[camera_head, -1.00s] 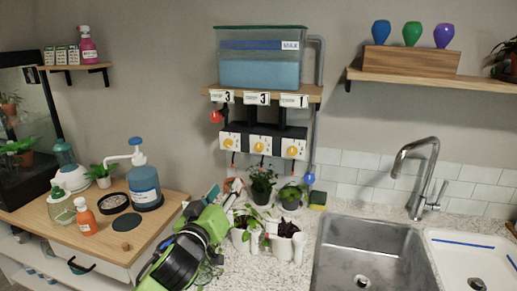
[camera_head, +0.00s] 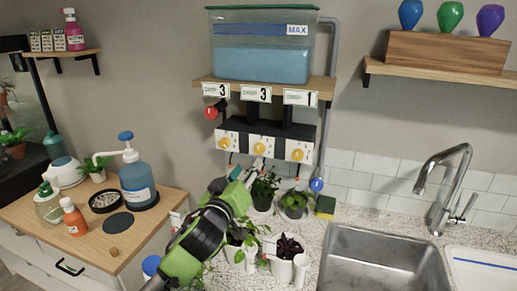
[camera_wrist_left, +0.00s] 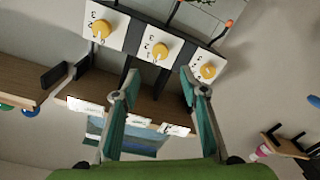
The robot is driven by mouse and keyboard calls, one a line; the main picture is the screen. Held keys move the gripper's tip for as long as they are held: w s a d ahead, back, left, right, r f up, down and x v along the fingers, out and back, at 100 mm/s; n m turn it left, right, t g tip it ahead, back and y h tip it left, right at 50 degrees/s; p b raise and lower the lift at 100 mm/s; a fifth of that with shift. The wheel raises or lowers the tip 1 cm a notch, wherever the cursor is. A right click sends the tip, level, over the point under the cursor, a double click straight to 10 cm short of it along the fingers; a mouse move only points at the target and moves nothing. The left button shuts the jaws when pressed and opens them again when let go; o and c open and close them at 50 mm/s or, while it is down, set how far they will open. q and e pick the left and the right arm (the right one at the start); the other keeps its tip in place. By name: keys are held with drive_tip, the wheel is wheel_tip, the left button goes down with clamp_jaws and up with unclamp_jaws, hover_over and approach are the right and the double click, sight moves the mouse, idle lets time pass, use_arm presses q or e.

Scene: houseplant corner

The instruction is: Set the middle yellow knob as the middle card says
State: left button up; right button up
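Three yellow knobs sit on white plates in a row on a dark panel. The middle yellow knob (camera_head: 260,149) also shows in the left wrist view (camera_wrist_left: 160,51), with small numerals on its plate; its exact setting is too small to tell. My green left gripper (camera_head: 246,174) is below and slightly left of the middle knob in the head view. In the left wrist view its teal fingers (camera_wrist_left: 160,88) are spread apart and empty, with the middle knob beyond the gap. My right gripper is out of view.
The left knob (camera_head: 223,143) and right knob (camera_head: 297,155) flank the middle one closely. A shelf with a water tank (camera_head: 260,65) is above. Potted plants (camera_head: 295,203) stand on the counter below, near my arm. The sink (camera_head: 380,258) is at right.

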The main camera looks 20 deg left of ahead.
sight(258, 150)
use_arm(q)
drive_tip(key=w+p, duration=0.2)
drive_tip(key=w, duration=0.7)
drive_tip(key=shift+w, duration=0.25)
drive_tip(key=shift+w+f, duration=0.1)
drive_tip(key=shift+w, duration=0.8)
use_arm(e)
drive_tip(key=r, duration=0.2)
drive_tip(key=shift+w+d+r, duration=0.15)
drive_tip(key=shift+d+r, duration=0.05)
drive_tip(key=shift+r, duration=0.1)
use_arm(q)
drive_tip(key=c, duration=1.1)
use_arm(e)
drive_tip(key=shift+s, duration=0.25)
